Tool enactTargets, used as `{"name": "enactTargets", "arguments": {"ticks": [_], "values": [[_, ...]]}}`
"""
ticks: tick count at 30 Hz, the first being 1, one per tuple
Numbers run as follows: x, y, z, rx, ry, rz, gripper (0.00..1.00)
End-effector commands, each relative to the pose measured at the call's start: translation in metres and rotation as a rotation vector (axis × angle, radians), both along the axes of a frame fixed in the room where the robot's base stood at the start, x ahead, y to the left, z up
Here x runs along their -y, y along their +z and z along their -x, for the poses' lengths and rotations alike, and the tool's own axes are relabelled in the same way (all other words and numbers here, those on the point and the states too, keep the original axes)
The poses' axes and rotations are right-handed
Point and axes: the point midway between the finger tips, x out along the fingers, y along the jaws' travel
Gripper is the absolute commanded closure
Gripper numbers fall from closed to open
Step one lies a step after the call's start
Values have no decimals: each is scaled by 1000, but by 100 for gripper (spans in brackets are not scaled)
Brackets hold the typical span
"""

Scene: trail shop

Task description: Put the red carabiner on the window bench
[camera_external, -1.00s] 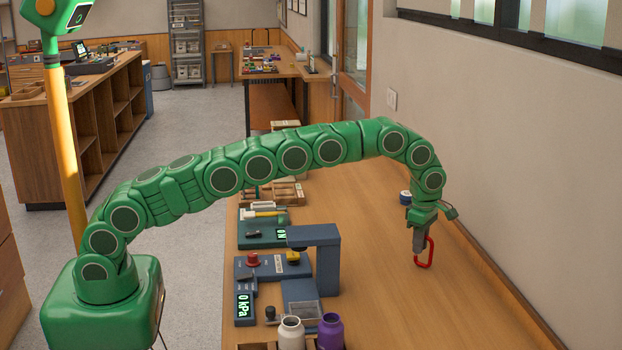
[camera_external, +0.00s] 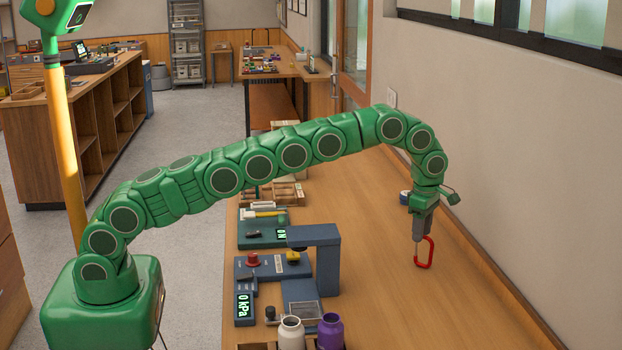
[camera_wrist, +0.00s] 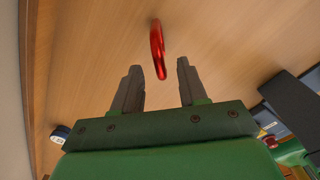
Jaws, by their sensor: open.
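The red carabiner (camera_external: 431,252) is on the long wooden bench (camera_external: 400,310) under the window, near the wall side. It appears to stand on edge. In the wrist view the carabiner (camera_wrist: 158,48) shows as a narrow red loop, lined up with the gap between the fingers and just beyond their tips. My gripper (camera_external: 418,239) points down over the bench, close above the carabiner. In the wrist view my gripper (camera_wrist: 158,72) is open, with nothing clamped between its two grey fingers.
White (camera_external: 291,333) and purple (camera_external: 331,332) bottles are at the front. A small blue-and-white round item (camera_external: 405,197) sits behind my gripper. The bench's right side is clear.

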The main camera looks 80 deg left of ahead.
Motion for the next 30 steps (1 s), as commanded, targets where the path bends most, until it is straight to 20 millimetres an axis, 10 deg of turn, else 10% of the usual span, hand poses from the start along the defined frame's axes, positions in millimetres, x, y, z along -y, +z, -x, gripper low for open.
{"name": "enactTargets", "arguments": {"ticks": [20, 30], "values": [[1, 40, 4, -4, -20, 1, 58], [9, 85, 40, -16, -258, 13, 58]]}}
